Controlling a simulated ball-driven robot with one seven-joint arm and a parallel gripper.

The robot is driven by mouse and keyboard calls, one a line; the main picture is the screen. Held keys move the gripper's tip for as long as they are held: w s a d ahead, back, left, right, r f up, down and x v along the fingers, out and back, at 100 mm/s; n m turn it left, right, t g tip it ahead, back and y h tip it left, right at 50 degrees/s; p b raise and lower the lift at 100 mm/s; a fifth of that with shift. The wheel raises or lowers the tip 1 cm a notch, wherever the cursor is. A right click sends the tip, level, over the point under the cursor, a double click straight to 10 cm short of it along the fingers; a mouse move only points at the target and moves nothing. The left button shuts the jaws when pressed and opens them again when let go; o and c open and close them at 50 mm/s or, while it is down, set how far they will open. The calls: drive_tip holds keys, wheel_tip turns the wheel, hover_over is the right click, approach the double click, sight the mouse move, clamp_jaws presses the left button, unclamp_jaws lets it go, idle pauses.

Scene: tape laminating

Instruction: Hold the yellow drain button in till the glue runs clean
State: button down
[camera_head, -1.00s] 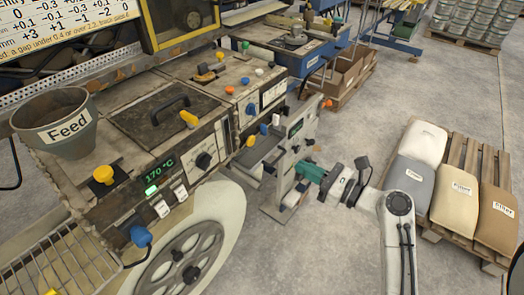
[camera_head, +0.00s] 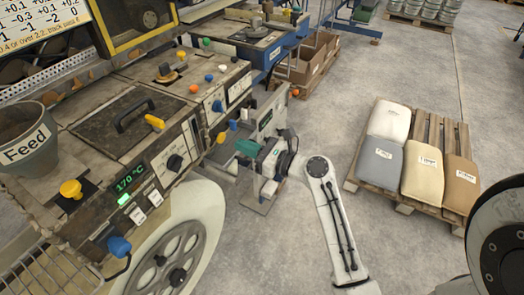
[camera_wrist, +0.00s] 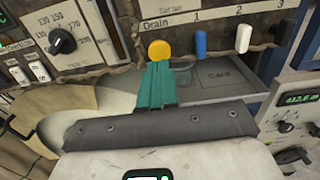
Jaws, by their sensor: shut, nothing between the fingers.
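The yellow drain button (camera_wrist: 159,50) sits below the word "Drain" on the machine's front panel in the wrist view. In the head view the yellow drain button (camera_head: 221,137) is at the panel's lower edge. My gripper (camera_wrist: 158,68) has its teal fingers shut with nothing between them, their tips just under the button in the wrist picture. In the head view my gripper (camera_head: 240,146) is a little right of the button, with a small gap seen between them. I cannot make out any running glue.
A blue peg (camera_wrist: 201,40) and a white peg (camera_wrist: 243,38) stand right of the button. A grey tray marked "Card" (camera_wrist: 225,76) juts out below. Another yellow knob (camera_head: 71,189) is at left. A pallet (camera_head: 405,207) of sacks stands right, with open floor between.

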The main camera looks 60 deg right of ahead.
sight(223, 138)
drive_tip(key=shift+w+a, duration=0.1)
drive_tip(key=shift+w, duration=2)
